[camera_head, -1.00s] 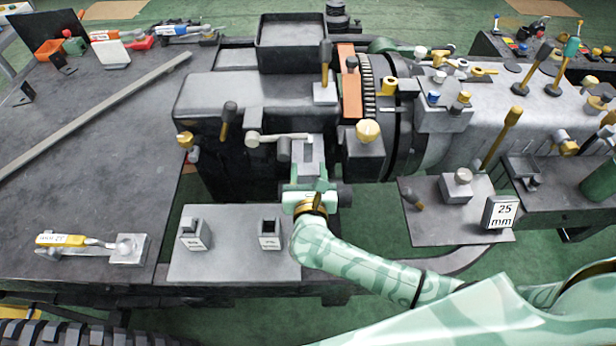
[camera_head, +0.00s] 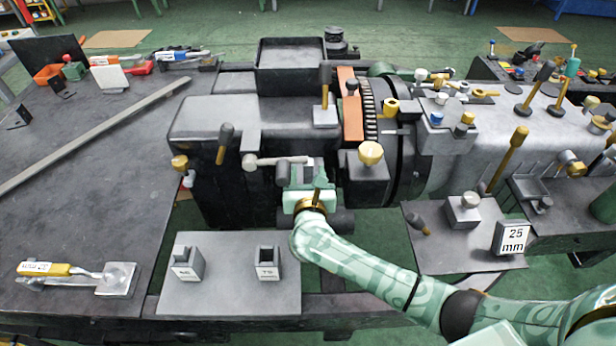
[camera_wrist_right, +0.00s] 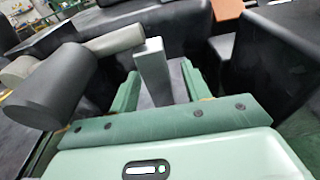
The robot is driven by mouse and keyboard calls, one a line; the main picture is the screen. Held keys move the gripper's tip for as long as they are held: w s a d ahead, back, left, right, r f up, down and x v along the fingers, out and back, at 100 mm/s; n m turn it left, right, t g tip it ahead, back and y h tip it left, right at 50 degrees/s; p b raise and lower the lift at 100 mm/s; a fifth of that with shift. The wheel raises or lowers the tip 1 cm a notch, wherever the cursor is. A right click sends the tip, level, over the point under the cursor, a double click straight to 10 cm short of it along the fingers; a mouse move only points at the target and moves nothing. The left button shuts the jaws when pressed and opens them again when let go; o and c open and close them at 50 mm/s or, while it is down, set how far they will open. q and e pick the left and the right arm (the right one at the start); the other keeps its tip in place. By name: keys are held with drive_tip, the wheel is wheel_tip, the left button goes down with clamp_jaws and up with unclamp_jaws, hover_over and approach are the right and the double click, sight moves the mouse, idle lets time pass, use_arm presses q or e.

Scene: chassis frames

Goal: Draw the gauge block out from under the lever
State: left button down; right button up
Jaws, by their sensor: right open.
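The lever (camera_head: 275,161) is a pale grey bar with a rounded end, lying roughly sideways at the front of the dark machine. In the right wrist view, the lever bar (camera_wrist_right: 115,41) comes in from the left behind a dark cylinder and ends close to a grey upright block (camera_wrist_right: 152,70), which looks like the gauge block. Whether they touch I cannot tell. My right gripper (camera_head: 306,170) is open. In the wrist view its green fingers (camera_wrist_right: 160,76) stand on either side of the block, with gaps visible. The block's lower end is hidden by the gripper. My left gripper is out of view.
A grey plate (camera_head: 225,295) in front carries two small slotted holders (camera_head: 187,262). A yellow-handled tool (camera_head: 45,269) lies on the left table. A 25 mm sign (camera_head: 512,238) stands at right. A gold knob (camera_head: 371,154) rises close right of my gripper.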

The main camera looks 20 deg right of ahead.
sight(308, 167)
drive_tip(key=shift+c, duration=0.4)
clamp_jaws()
drive_tip(key=shift+s, duration=0.15)
drive_tip(key=shift+f+p+v, duration=0.2)
drive_tip(key=shift+p+v, duration=0.15)
drive_tip(key=shift+v, duration=1.05)
drive_tip(key=shift+f+p+v, duration=0.25)
drive_tip(key=shift+p+v, duration=0.1)
drive_tip(key=shift+v, duration=1.1)
drive_tip(key=shift+s+a, duration=0.1)
drive_tip(key=shift+r+p, duration=2)
drive_tip(key=shift+r, duration=0.6)
